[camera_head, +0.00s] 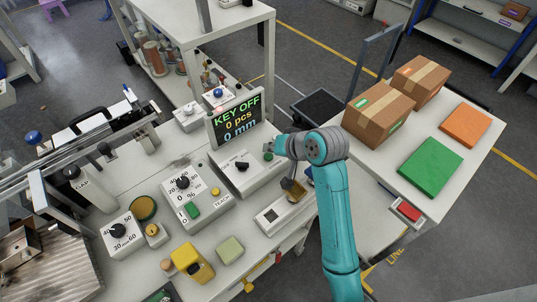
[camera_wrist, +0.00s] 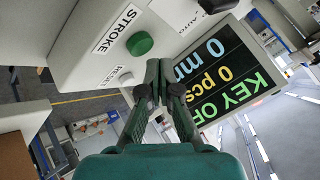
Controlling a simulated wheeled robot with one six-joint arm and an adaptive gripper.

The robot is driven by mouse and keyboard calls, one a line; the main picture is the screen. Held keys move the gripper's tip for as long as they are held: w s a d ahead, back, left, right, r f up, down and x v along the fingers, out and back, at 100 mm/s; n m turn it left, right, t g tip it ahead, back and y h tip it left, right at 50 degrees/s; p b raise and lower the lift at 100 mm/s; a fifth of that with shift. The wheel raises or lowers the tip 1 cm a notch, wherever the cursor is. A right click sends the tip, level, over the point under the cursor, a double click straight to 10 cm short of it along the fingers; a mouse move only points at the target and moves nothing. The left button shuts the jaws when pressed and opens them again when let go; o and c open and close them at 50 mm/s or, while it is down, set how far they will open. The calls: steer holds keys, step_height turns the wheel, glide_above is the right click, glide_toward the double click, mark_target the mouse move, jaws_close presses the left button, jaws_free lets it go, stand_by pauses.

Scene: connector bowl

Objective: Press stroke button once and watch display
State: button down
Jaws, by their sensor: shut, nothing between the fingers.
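The display (camera_head: 235,122) stands at the back of the workbench and reads "KEY OFF", "0 pcs", "0 mm". It also shows tilted in the wrist view (camera_wrist: 232,80). The green stroke button (camera_wrist: 140,43) sits on a pale control box (camera_wrist: 85,55) beside the label "STROKE". In the head view the green button (camera_head: 268,156) is on the box's right part, close to my gripper. My gripper (camera_wrist: 158,68) is shut and empty. In the wrist view its tips appear just below and right of the green button; contact cannot be told. A white button (camera_wrist: 126,79) is near the tips.
The same box carries a black knob (camera_head: 242,165). Another box (camera_head: 190,195) has a dial and green and yellow buttons. Cardboard boxes (camera_head: 378,112) stand on the right table. A small device (camera_head: 270,216) lies in front of the control box.

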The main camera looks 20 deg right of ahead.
mark_target(271, 157)
steer(key=shift+r, duration=2.55)
